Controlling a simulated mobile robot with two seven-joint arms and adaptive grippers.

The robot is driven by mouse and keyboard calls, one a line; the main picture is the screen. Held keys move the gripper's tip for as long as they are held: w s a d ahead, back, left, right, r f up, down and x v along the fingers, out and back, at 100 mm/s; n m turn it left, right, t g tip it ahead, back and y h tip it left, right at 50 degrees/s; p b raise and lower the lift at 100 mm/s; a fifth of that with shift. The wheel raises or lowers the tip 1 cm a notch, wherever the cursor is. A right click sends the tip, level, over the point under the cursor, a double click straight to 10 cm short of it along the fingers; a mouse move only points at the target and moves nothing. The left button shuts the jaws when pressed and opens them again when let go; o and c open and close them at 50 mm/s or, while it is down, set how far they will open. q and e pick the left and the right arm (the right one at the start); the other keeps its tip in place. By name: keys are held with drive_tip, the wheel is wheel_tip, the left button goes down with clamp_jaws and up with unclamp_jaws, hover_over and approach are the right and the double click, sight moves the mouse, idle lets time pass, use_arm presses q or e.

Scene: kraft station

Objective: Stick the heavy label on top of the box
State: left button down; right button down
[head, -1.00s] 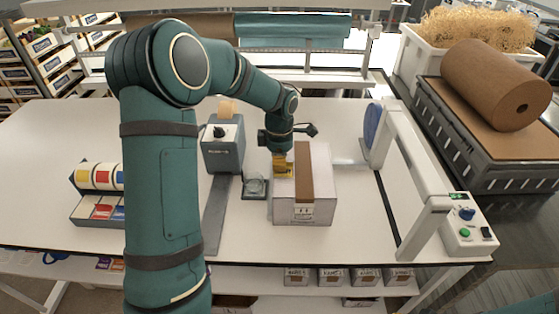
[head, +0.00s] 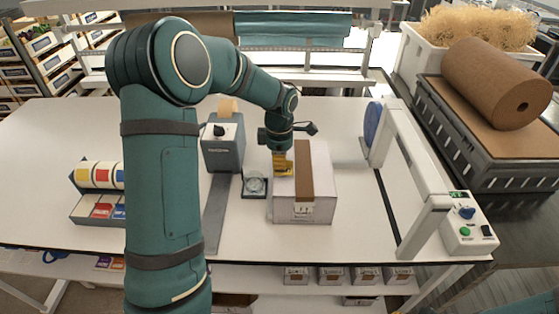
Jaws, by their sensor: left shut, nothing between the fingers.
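The box (head: 320,184) stands on the white table, closed, with a brown tape strip (head: 303,172) along the middle of its top and down its front. A yellow label (head: 283,169) shows at the left part of the box top, left of the tape; I cannot tell from here whether it lies fully flat. My left gripper (head: 281,155) points down right over the label, shut and with nothing held between its fingers. Its fingertips are close to or touching the label. My right gripper is out of view.
A grey tape dispenser (head: 222,150) and a small dish (head: 255,185) stand left of the box. A holder with label rolls (head: 97,207) is farther left. A white frame (head: 424,212) with a control panel (head: 468,228) stands to the right. The front table is clear.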

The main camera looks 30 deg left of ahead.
use_arm(q)
drive_tip(key=shift+f+b, duration=0.3)
drive_tip(key=shift+f, duration=0.1)
idle(0.4)
drive_tip(key=c, duration=1.1)
unclamp_jaws()
drive_tip(key=shift+o, duration=0.2)
drive_tip(key=shift+r+p, duration=1.5)
drive_tip(key=shift+r, duration=0.75)
